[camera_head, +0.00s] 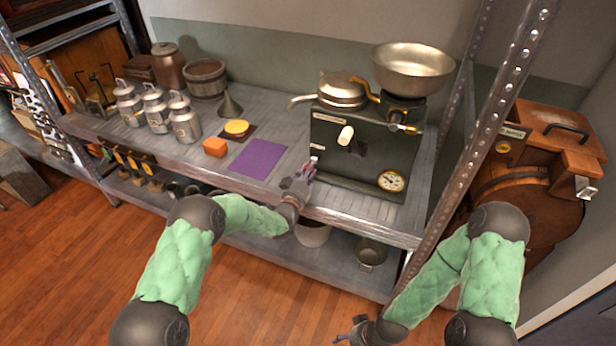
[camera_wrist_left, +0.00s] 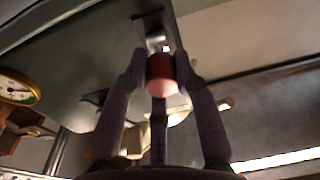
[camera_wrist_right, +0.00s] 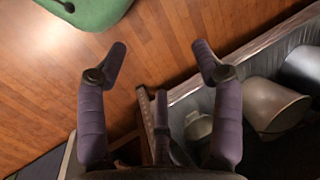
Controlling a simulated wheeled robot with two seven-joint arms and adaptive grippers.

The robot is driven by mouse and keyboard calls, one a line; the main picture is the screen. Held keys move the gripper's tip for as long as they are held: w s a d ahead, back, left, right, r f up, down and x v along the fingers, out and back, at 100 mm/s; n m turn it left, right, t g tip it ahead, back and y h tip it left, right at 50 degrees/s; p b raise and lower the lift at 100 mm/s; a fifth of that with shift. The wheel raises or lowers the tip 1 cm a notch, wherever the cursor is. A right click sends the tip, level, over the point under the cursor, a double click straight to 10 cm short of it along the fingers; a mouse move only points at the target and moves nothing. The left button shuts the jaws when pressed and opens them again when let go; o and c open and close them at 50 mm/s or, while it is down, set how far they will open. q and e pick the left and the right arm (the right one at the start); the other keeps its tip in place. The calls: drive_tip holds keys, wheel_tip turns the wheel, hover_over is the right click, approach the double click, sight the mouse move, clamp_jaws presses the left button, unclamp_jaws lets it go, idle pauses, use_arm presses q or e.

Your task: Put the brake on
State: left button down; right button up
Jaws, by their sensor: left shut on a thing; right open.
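A dark green machine (camera_head: 335,155) stands on the shelf, with a cream knob (camera_head: 346,135) and a round gauge (camera_head: 391,181) on its front. My left gripper (camera_head: 305,172) is at the lower left of that front. In the left wrist view its fingers (camera_wrist_left: 161,74) are shut on a red knob (camera_wrist_left: 162,84). The knob is on a metal fitting (camera_wrist_left: 150,32) on the machine's face. The fingers mostly hide the knob in the head view, and no readable label confirms that it is the brake. My right gripper (camera_wrist_right: 160,58) is open and empty, low over the floor.
A metal bowl (camera_head: 412,68) and a lidded pan (camera_head: 342,92) are on top of the machine. A purple mat (camera_head: 258,158), an orange block (camera_head: 215,147) and several metal cans (camera_head: 184,122) are to its left. A perforated post (camera_head: 468,150) stands at right, beside a wooden drum (camera_head: 545,185).

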drive_tip(key=shift+f, duration=0.45)
